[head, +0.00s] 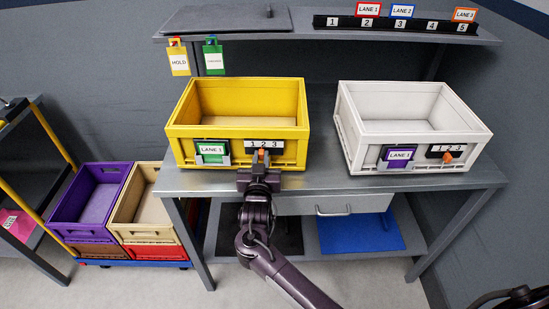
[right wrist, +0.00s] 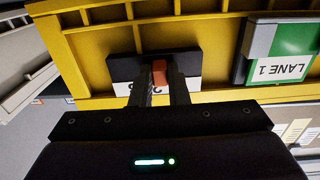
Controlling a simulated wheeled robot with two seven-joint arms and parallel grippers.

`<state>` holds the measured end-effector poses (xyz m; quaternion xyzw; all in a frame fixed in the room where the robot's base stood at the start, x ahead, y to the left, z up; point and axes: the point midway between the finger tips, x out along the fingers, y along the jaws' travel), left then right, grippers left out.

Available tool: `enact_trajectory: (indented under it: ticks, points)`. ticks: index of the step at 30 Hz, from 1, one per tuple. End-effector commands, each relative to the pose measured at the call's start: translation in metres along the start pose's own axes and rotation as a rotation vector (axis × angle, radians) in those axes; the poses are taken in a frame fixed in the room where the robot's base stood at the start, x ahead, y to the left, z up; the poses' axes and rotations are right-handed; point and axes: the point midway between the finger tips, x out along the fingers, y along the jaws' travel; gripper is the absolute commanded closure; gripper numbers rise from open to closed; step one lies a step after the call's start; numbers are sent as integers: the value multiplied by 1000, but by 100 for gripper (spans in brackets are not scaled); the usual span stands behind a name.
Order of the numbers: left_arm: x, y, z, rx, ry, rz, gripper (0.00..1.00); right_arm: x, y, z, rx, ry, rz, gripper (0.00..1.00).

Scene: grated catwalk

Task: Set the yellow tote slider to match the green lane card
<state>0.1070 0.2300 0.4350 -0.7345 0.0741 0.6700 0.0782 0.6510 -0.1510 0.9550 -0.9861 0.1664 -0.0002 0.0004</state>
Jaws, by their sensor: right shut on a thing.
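The yellow tote (head: 180,130) stands on the grey bench. Its front has a green lane card (head: 211,150) reading LANE 1, upside down in the right wrist view (right wrist: 285,70). To the card's right is a plate with numbers 1 2 3 (head: 263,144) and an orange slider (head: 261,154). The slider appears near the 2, but its exact position is hard to tell. My right gripper (head: 259,172) is at the slider. In the right wrist view its fingers (right wrist: 160,88) are shut on the orange slider (right wrist: 159,72), partly hiding the numbers. My left gripper is out of view.
A white tote (head: 345,130) with a purple LANE 1 card (head: 399,156) and its own orange slider (head: 447,157) stands to the right. A shelf (head: 330,35) above holds a numbered lane rack (head: 395,24); HOLD (head: 179,60) and green tags (head: 213,60) hang from it.

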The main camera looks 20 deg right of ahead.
Motion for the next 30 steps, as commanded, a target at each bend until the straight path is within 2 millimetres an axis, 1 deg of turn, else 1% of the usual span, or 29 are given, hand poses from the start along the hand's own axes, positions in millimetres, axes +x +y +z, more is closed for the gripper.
enact_trajectory:
  ticks: [30]
  points:
    - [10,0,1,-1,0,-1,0,-1,-21,2,-1,-4,-2,93]
